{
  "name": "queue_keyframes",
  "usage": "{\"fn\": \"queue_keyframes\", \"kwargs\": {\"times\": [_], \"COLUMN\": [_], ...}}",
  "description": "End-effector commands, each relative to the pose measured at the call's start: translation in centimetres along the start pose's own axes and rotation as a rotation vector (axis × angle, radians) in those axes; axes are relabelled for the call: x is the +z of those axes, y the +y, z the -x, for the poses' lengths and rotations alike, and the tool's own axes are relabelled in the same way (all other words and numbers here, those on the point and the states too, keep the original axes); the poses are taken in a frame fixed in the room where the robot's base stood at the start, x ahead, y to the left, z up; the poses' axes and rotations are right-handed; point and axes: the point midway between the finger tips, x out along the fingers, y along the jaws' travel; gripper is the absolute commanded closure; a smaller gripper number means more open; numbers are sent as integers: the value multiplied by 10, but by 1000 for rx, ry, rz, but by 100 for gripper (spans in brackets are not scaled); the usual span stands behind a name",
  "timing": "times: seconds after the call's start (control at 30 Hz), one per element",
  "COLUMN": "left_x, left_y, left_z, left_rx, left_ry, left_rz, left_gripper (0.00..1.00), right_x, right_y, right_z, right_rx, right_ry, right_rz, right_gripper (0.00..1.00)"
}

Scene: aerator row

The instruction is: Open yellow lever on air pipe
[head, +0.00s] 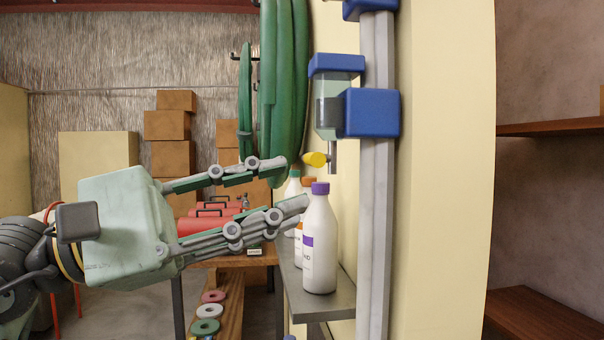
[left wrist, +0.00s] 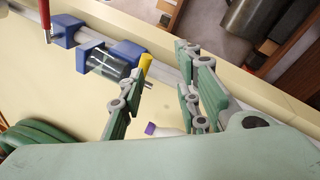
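The yellow lever (head: 316,159) sticks out to the left at the bottom of a clear cylinder unit (head: 328,112) with blue fittings on the grey air pipe (head: 377,190). My left gripper (head: 297,182) is open, its fingertips just left of and below the lever in the head view. In the left wrist view, the lever (left wrist: 146,63) shows close to the tip of one finger of my left gripper (left wrist: 152,73), with the other finger farther right. I cannot tell whether the finger touches the lever. My right gripper is not in view.
A white bottle with a purple cap (head: 320,245) stands on a grey shelf (head: 310,301) under the lever, with other bottles behind it. A green hose coil (head: 284,90) hangs on the left. Red toolboxes and brown boxes stand behind my left gripper.

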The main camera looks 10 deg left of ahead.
Motion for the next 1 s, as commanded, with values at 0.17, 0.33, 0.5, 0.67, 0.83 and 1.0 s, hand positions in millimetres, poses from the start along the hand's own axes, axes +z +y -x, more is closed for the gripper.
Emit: {"fn": "queue_keyframes", "kwargs": {"times": [0.17,0.33,0.5,0.67,0.83,1.0], "left_x": [14,16,12,6,0,-2], "left_y": [12,20,23,25,26,25], "left_z": [20,23,-1,-26,-43,-48], "left_rx": [10,21,18,19,20,21], "left_ry": [190,253,252,251,252,253], "left_rz": [-384,-486,-485,-482,-481,-482], "left_gripper": [69,69,69,69,69,69], "right_x": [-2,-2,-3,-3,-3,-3], "right_y": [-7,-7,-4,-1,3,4], "right_z": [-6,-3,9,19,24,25], "right_rx": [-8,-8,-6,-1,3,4], "right_ry": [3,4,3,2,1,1], "right_rz": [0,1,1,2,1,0], "right_gripper": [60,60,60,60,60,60]}}
